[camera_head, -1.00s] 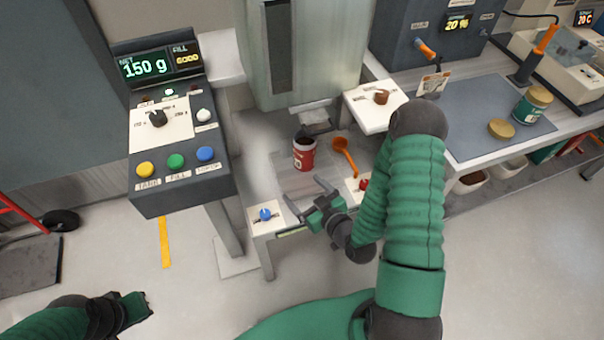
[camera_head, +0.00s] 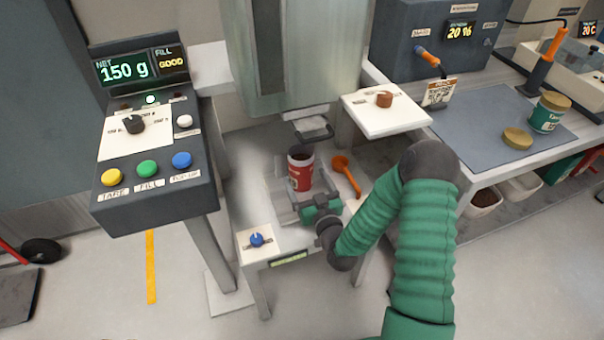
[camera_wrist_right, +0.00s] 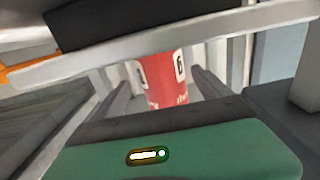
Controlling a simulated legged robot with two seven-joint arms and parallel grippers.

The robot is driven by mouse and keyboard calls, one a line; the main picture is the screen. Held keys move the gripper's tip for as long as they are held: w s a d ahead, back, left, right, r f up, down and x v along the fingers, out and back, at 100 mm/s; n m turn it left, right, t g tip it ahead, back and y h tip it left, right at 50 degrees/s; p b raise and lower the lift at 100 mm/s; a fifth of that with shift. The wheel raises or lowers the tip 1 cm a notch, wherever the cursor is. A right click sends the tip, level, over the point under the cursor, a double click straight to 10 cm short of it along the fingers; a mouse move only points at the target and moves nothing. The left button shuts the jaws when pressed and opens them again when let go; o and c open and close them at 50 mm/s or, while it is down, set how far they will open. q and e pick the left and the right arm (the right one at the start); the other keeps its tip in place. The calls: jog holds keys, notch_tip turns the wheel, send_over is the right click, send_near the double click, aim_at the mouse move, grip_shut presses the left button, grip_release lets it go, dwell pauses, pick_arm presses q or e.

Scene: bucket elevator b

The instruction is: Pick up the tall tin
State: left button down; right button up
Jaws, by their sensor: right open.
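The tall tin (camera_head: 300,172) is red with a white label and an open top with dark contents. It stands upright under the machine's spout (camera_head: 312,128). My right gripper (camera_head: 304,190) is open, low at the tin's near side, its fingers pointing towards it. In the right wrist view the tin (camera_wrist_right: 165,80) shows between the two spread fingers; I cannot tell whether they touch it. A pale bar crosses that view and hides the tin's upper part. My left gripper is out of view.
An orange scoop (camera_head: 346,173) lies just right of the tin. The control panel (camera_head: 152,160) stands left, reading 150 g and GOOD. A blue knob (camera_head: 257,240) is at the stand's front left. A jar (camera_head: 549,113) and its lid (camera_head: 517,138) are on the right bench.

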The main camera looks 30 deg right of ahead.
jog(key=x, duration=0.2)
jog(key=b+x, duration=0.1)
jog(key=x, duration=0.1)
jog(key=shift+w+a+r, duration=0.1)
jog(key=shift+a+r, duration=0.05)
jog(key=shift+a, duration=0.1)
jog(key=shift+d, duration=0.1)
jog(key=c, duration=1.3)
jog(key=shift+r, duration=0.1)
